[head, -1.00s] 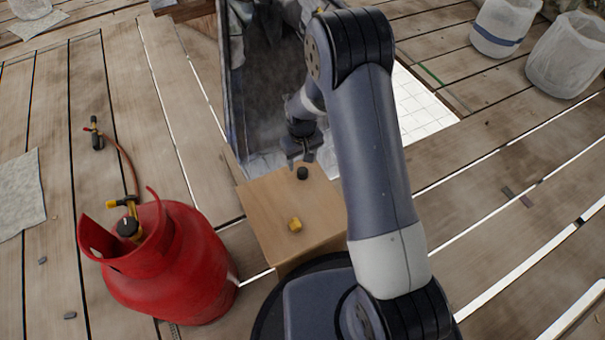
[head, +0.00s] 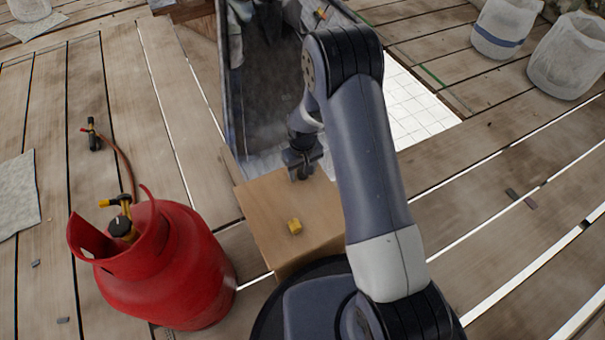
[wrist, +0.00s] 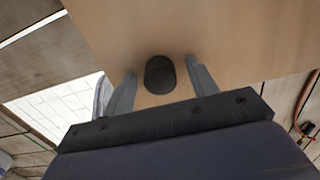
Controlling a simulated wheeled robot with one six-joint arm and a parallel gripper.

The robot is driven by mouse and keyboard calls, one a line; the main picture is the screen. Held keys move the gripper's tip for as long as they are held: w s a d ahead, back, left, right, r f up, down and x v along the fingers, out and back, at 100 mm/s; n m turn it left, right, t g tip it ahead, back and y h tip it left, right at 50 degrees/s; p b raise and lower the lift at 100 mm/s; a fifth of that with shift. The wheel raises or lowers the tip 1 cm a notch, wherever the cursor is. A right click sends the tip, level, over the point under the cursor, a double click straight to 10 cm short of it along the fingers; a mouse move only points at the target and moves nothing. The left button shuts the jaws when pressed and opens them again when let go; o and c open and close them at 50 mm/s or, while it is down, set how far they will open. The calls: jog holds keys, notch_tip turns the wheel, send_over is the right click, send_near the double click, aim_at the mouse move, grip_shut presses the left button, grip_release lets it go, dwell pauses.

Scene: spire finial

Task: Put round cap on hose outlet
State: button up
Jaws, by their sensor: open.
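A black round cap (wrist: 160,76) stands on the tan box top in the wrist view. My gripper (wrist: 163,78) is open, with one finger on each side of the cap and a visible gap on both sides. In the head view my gripper (head: 303,174) is low at the box's far edge and hides most or all of the cap. The red gas bottle (head: 160,265) stands left of the box. Its brass valve (head: 122,220) has a dark top, and a thin red hose (head: 122,165) runs to a small torch (head: 93,138). I cannot tell which fitting is the hose outlet.
A small yellow block-like piece (head: 295,227) sits on the tan box (head: 262,205), nearer than my gripper. The plank floor (head: 480,190) at right is mostly clear.

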jog(key=shift+c, duration=0.4)
jog(key=c, duration=0.9)
jog(key=shift+r, duration=0.15)
notch_tip(320, 180, up, 10)
jog(key=p, duration=0.4)
jog(key=d+r+m, duration=0.1)
jog(key=d+r, duration=0.2)
jog(key=r, duration=0.1)
jog(key=s+d+r+m, duration=0.1)
jog(key=d+r+m, duration=0.1)
jog(key=d+r, duration=0.2)
jog(key=s+d+r+m, duration=0.1)
jog(key=d+r, duration=0.2)
jog(key=r, duration=0.2)
jog(key=shift+s+d+m, duration=0.15)
jog(key=shift+d+m, duration=0.1)
jog(key=shift+m, duration=0.05)
